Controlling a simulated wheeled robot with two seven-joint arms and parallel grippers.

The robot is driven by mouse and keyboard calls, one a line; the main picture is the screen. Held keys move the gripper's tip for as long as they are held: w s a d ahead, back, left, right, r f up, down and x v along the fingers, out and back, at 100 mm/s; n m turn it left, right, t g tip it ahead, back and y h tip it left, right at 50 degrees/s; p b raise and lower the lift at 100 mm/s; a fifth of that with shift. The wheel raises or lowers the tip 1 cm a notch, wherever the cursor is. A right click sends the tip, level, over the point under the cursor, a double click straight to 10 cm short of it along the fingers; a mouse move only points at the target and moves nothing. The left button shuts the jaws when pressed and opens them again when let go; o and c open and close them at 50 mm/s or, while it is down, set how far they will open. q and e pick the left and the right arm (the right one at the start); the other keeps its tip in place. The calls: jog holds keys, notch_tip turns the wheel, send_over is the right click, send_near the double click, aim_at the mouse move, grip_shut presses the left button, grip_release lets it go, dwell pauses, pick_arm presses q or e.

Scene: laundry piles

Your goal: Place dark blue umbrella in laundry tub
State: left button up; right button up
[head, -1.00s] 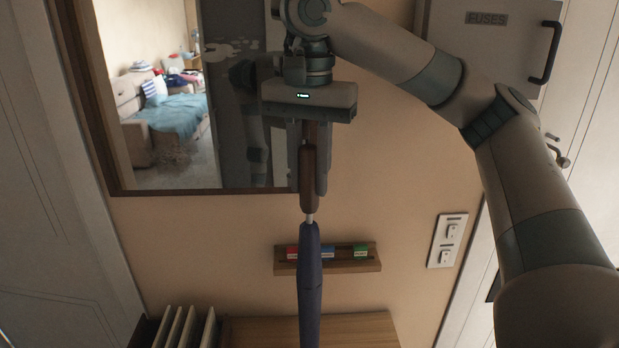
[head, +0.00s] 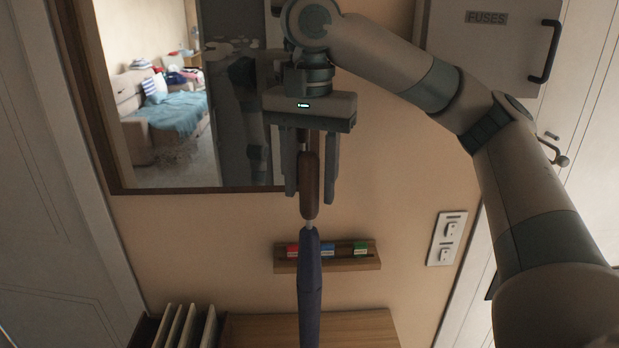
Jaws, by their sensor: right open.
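The umbrella has a dark blue furled canopy (head: 310,285) and a brown handle (head: 309,190). It stands upright in the middle of the head view, handle at the top, its lower end cut off by the bottom edge. My right gripper (head: 310,193) points down from above with its fingers spread on either side of the brown handle. A gap shows between the handle and the fingers, so it does not grip it. What bears the umbrella is out of view. My left gripper and the laundry tub are not in view.
Behind the umbrella are a wall shelf (head: 346,263) with small coloured tags and a wooden surface (head: 365,328). A rack with upright pale panels (head: 180,328) stands at lower left. A framed mirror (head: 200,190), a light switch (head: 447,238) and a fuse box (head: 480,50) are on the wall.

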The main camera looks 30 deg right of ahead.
jog(key=shift+r, duration=0.15)
jog(key=shift+r+b, duration=0.6)
jog(key=shift+r, duration=5.4)
jog(key=shift+o, duration=0.5)
jog(key=shift+d, duration=0.1)
